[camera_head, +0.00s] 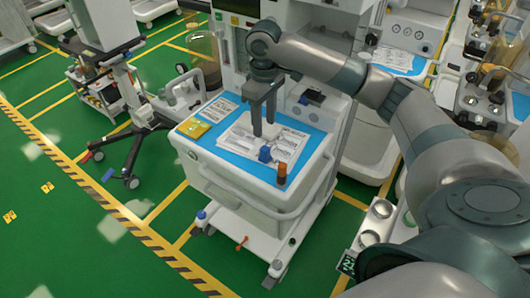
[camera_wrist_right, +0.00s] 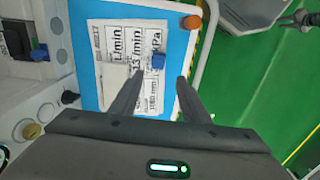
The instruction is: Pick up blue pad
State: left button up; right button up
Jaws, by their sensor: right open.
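A small blue block-like pad (camera_head: 265,154) lies on printed white sheets on the cart top; it also shows in the right wrist view (camera_wrist_right: 158,62). A flat blue mat (camera_head: 237,166) lies under the sheets and shows in the wrist view (camera_wrist_right: 180,42). My right gripper (camera_head: 264,130) points down over the sheets, open. In the wrist view its fingertips (camera_wrist_right: 160,76) are apart, with the small blue pad just beyond them, roughly centred. It appears not to hold anything. My left gripper is out of view.
An orange cylinder (camera_head: 281,173) stands near the small blue pad, at the cart's front edge. A yellow pad (camera_head: 193,129) lies at the mat's left. A white block (camera_wrist_right: 115,86) lies left of the fingers. A dark item (camera_head: 311,98) sits behind.

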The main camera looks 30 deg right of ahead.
aim_at(265, 148)
notch_tip(265, 148, down, 7)
jog(key=shift+f+p, duration=0.1)
jog(key=shift+p, duration=0.7)
jog(key=shift+d+f+p, duration=0.1)
jog(key=shift+f+p, duration=0.5)
jog(key=shift+f, duration=0.05)
notch_tip(265, 148, down, 3)
jog(key=shift+d+f+p, duration=0.1)
jog(key=shift+p, duration=0.5)
jog(key=shift+f, duration=0.3)
jog(key=shift+c, duration=0.3)
jog(key=c, duration=0.9)
